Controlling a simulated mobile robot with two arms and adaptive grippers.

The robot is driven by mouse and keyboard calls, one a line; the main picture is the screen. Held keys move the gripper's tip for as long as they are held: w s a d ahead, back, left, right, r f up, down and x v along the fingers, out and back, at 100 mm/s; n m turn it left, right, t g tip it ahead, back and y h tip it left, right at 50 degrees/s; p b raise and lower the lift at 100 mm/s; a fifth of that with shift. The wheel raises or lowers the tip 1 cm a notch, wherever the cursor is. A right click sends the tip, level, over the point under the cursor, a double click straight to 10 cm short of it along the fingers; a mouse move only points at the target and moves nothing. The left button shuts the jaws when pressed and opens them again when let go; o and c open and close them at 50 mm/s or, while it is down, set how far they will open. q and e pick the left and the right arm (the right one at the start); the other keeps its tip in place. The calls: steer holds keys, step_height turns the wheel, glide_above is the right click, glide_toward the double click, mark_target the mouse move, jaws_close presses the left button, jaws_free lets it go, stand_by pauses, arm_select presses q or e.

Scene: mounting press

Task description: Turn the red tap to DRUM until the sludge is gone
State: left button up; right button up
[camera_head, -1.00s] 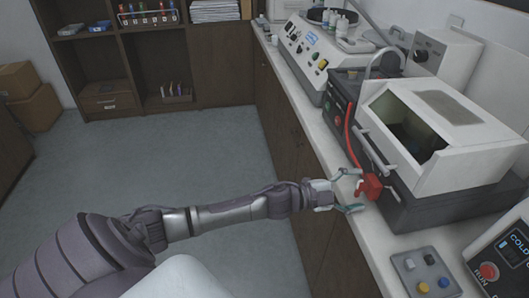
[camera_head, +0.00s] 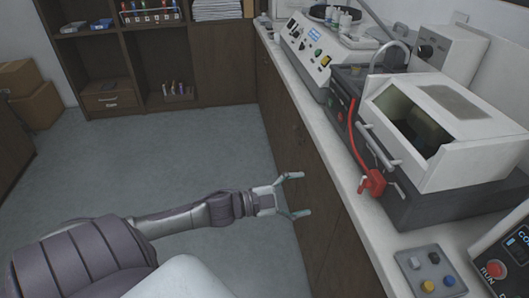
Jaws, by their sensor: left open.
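The red tap (camera_head: 372,183) sits on the front of a dark machine base (camera_head: 440,205) with a white hooded top, on the counter at the right. A red hose (camera_head: 352,128) runs up from near the tap. My left gripper (camera_head: 298,196) is open and empty, left of the tap and clear of it, in front of the dark cabinet fronts. Any sludge and the tap's markings are too small or hidden to make out. My right gripper is not in view.
A grey plate with several small blocks (camera_head: 430,271) lies on the counter's near end, beside a control panel with a red button (camera_head: 495,269). A white machine (camera_head: 310,55) stands farther back. The floor (camera_head: 190,160) at the left is clear.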

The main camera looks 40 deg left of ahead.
arm_select(q)
steer(key=s+a+f+n+g+y, duration=0.1)
steer(key=s+a+f+n+y, duration=0.1)
steer(key=f, duration=0.9)
steer(key=s+a+f+n+g+y+p, duration=0.1)
steer(key=a+f+n+y, duration=0.4)
steer(key=f, duration=0.5)
steer(key=shift+s+a+f+y, duration=0.35)
steer(key=shift+a+y, duration=0.05)
steer(key=shift+a, duration=0.65)
steer(key=shift+f, duration=0.1)
steer(key=s+d+f+n+g+y, duration=0.1)
steer(key=s+f+n+g, duration=0.1)
steer(key=s+f, duration=0.6)
steer(key=s+d+f+n+g+y, duration=0.1)
steer(key=s+f+n+g, duration=0.3)
steer(key=f, duration=0.6)
steer(key=s+d+f+g, duration=0.2)
steer(key=s+d+f, duration=0.2)
steer(key=s, duration=0.4)
steer(key=s+d+f+g, duration=0.2)
steer(key=s+d+f, duration=0.2)
steer(key=s, duration=0.5)
steer(key=s+d+f+g, duration=0.1)
steer(key=s+d+f, duration=0.2)
steer(key=s, duration=0.5)
steer(key=shift+s+d+f+g, duration=0.2)
steer(key=shift+d+f+g, duration=0.2)
steer(key=shift+d, duration=0.15)
